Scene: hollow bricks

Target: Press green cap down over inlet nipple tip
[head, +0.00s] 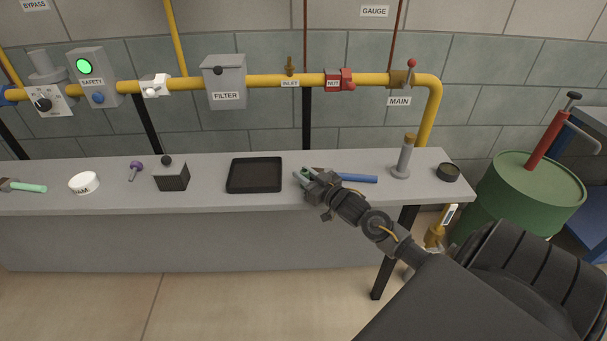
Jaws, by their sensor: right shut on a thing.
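The inlet nipple (290,66) is a small brass fitting standing upright on the yellow pipe, above the INLET label. Its tip looks bare. My right gripper (303,176) is low over the bench, right of the black tray and well below the nipple. It is shut on a small greenish thing, which looks like the green cap; the fingers hide most of it. I cannot tell whether it touches the bench. My left gripper is not in view.
The grey bench (215,160) carries a black tray (255,188), a blue-handled tool (358,178) beside my right gripper, and a grey post (403,160). The yellow pipe (265,81) runs above, with a filter box (224,82) and red nut (340,79) flanking the inlet. A green drum (530,195) stands right.

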